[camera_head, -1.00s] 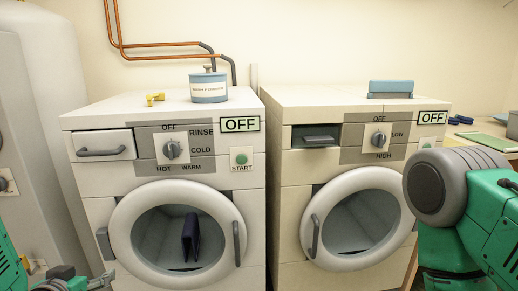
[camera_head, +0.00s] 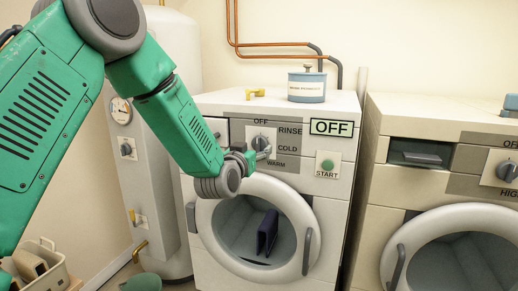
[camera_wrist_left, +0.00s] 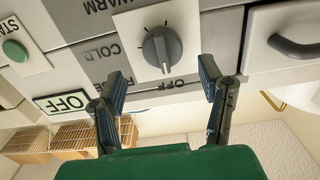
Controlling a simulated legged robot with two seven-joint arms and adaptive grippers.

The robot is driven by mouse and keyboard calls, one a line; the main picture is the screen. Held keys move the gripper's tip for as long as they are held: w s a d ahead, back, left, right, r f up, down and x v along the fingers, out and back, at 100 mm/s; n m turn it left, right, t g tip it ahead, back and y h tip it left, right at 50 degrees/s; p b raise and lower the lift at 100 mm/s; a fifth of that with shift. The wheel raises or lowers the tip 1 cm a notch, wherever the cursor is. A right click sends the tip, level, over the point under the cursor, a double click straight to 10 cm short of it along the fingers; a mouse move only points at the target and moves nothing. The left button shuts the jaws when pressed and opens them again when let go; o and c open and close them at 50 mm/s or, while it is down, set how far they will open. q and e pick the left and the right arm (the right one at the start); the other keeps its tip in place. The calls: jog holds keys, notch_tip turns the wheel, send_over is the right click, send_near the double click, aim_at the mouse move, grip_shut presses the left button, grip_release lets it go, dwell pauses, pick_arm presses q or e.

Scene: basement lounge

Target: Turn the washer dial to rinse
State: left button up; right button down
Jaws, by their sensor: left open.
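The washer (camera_head: 208,225) is the left white machine, with its round door shut and a dark cloth inside. Its grey dial (camera_head: 260,143) sits on a panel lettered OFF, RINSE, COLD and WARM; HOT is hidden behind my arm. The display (camera_head: 332,127) reads OFF. My left gripper (camera_head: 257,154) is at the dial's lower side in the head view. In the left wrist view, upside down, the dial (camera_wrist_left: 162,48) lies just ahead of the open fingers (camera_wrist_left: 163,82), apart from them. Its pointer mark faces the OFF lettering. My right gripper is out of view.
A green START button (camera_head: 327,165) is right of the dial. A blue tin (camera_head: 307,88) and a yellow fitting (camera_head: 255,93) stand on the washer top. The dryer (camera_head: 400,118) stands at right. A white tank (camera_head: 175,60) and a bin (camera_head: 45,262) are left.

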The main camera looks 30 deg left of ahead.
aim_at(257, 145)
pick_arm(q)
jog(key=x, duration=0.3)
jog(key=shift+w+d, duration=0.1)
jog(key=shift+w, duration=0.2)
jog(key=shift+w+a, duration=0.2)
jog(key=shift+a, duration=0.1)
jog(key=shift+w+a+f, duration=0.1)
jog(key=shift+a+f, duration=0.05)
jog(key=shift+a, duration=0.4)
jog(key=shift+d, duration=0.35)
jog(key=c, duration=0.9)
jog(key=shift+d, duration=0.2)
jog(key=shift+c, duration=1.2)
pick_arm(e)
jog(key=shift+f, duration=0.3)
pick_arm(q)
jog(key=shift+a, duration=0.15)
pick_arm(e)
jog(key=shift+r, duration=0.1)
